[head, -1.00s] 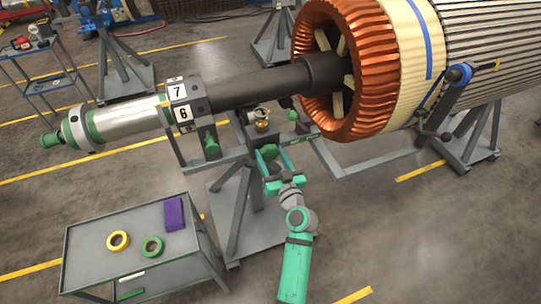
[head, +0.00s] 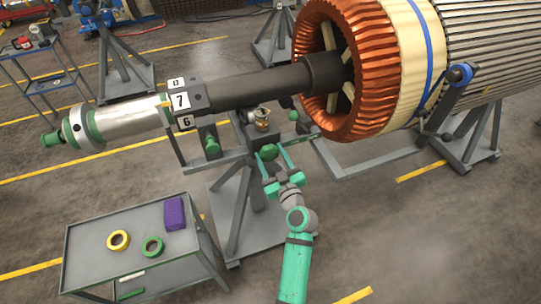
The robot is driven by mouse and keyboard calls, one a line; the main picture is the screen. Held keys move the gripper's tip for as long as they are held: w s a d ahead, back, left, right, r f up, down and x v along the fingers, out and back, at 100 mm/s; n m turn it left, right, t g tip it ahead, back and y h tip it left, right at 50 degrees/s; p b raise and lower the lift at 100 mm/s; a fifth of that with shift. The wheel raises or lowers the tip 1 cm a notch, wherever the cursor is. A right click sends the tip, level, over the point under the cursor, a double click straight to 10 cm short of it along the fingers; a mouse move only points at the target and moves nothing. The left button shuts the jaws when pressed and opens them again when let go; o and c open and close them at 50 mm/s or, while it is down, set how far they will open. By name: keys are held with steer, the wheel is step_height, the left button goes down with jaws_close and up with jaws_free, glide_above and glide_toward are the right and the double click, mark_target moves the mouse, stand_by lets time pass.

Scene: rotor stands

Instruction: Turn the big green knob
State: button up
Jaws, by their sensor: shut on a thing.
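The big green knob (head: 268,151) sits at the front of the grey rotor stand (head: 245,185), below the dark shaft. My gripper (head: 275,160) reaches it from below, with one green finger on each side. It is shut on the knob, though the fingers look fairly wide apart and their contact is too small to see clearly. The rotor shaft (head: 255,86) carries a numbered collar (head: 190,97); the 7 faces me, with the 6 below it.
Another green knob (head: 211,146) is to the left on the stand, and a small green ball (head: 293,115) is to the right. The floor at right front is clear.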

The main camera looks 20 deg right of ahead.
steer(key=shift+a, duration=0.15)
steer(key=o, duration=1.1)
steer(key=shift+c, duration=0.2)
steer(key=s, duration=1)
steer(key=shift+s+d, duration=0.25)
steer(key=shift+s, duration=0.15)
steer(key=shift+a, duration=0.1)
